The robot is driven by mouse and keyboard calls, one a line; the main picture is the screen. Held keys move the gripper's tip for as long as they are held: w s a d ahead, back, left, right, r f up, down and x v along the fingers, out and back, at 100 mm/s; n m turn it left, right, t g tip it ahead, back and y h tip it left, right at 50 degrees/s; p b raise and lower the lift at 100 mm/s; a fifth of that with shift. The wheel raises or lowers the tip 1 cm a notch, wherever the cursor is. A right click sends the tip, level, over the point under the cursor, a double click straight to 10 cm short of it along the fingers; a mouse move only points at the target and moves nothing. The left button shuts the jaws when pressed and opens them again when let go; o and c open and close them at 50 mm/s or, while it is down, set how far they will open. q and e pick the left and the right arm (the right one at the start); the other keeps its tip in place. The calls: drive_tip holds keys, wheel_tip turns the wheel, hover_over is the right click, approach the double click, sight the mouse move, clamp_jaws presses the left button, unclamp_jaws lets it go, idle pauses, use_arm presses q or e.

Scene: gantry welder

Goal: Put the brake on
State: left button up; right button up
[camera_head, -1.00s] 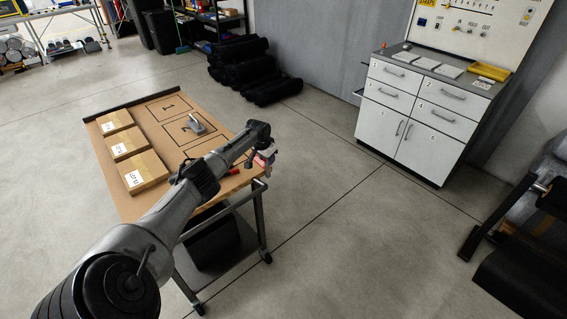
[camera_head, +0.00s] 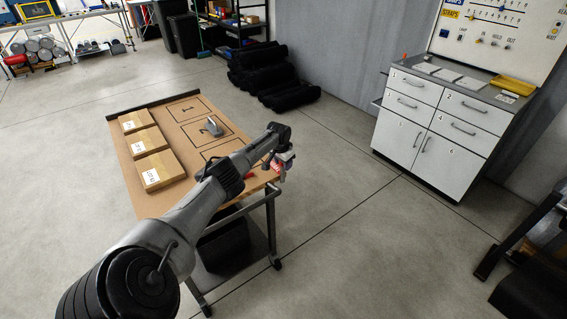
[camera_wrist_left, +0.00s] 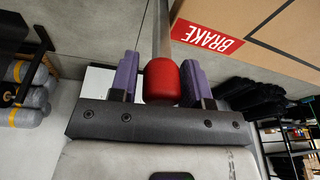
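The brake lever shows in the left wrist view as a red rounded knob (camera_wrist_left: 161,82) on a grey rod, beside a red sign reading BRAKE (camera_wrist_left: 207,37). My left gripper (camera_wrist_left: 160,75) has its purple finger pads on either side of the knob. The right pad meets the knob's edge in the picture. A thin gap seems to show at the left pad, so I cannot tell whether it is gripped. In the head view my left gripper (camera_head: 280,163) is at the right edge of a brown-topped cart (camera_head: 180,197). My right gripper is not in view.
Several cardboard boxes (camera_head: 161,171) and a grey-handled object (camera_head: 214,126) lie on the cart. A white drawer cabinet (camera_head: 430,125) stands at the right, black rolls (camera_head: 272,78) at the back. The floor between cart and cabinet is clear.

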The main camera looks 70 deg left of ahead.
use_arm(q)
drive_tip(key=shift+s+r, duration=0.1)
drive_tip(key=shift+r, duration=0.15)
drive_tip(key=p+v, duration=0.3)
drive_tip(key=v, duration=1)
drive_tip(key=shift+r, duration=0.15)
drive_tip(key=shift+s, duration=0.15)
